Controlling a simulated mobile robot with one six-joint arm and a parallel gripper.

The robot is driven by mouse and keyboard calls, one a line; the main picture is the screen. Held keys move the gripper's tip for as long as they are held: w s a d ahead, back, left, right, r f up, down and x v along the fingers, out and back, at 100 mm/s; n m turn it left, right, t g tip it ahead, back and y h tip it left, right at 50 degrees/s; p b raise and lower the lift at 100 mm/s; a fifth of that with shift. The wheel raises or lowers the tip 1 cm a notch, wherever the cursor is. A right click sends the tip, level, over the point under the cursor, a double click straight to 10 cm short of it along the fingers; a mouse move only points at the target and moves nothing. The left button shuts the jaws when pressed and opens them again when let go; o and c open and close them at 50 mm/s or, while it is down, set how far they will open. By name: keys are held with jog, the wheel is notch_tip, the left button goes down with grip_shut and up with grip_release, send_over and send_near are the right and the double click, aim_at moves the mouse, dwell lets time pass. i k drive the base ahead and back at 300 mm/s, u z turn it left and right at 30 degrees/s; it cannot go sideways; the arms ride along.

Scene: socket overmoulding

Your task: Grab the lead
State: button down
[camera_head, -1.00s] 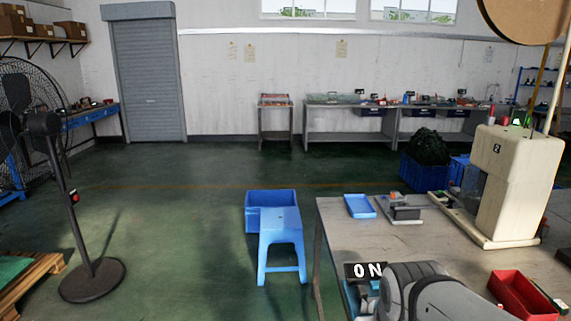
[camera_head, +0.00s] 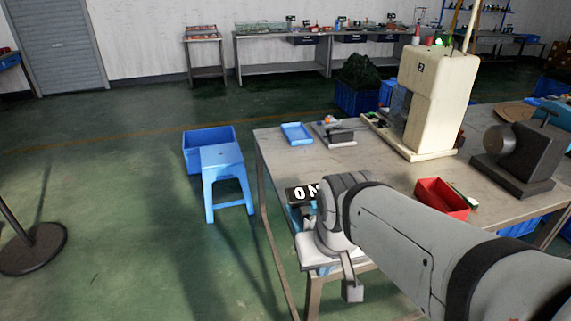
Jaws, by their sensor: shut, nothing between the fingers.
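I cannot make out a lead in this view. My grey arm comes in from the lower right and bends at a rounded joint over the front of the workbench (camera_head: 375,155). A small grey piece hangs below the joint, and it appears to be my gripper (camera_head: 352,290). It looks shut and empty, off the bench's near edge. My arm hides part of the bench front.
On the bench are a blue tray (camera_head: 297,133), a small grey fixture (camera_head: 336,133), a cream machine (camera_head: 424,100), a red bin (camera_head: 441,198) and a dark machine (camera_head: 518,157). A blue stool (camera_head: 222,160) and a blue crate (camera_head: 209,145) stand left of it. The floor further left is mostly clear.

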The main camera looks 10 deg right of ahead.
aim_at(473, 205)
jog(key=z, duration=2.1)
jog(key=k, duration=0.95)
jog(key=z, duration=1)
jog(key=k, duration=0.25)
jog(key=z, duration=0.25)
jog(key=i, duration=1.55)
jog(key=u, duration=0.7)
jog(key=i, duration=1.55)
jog(key=u, duration=0.6)
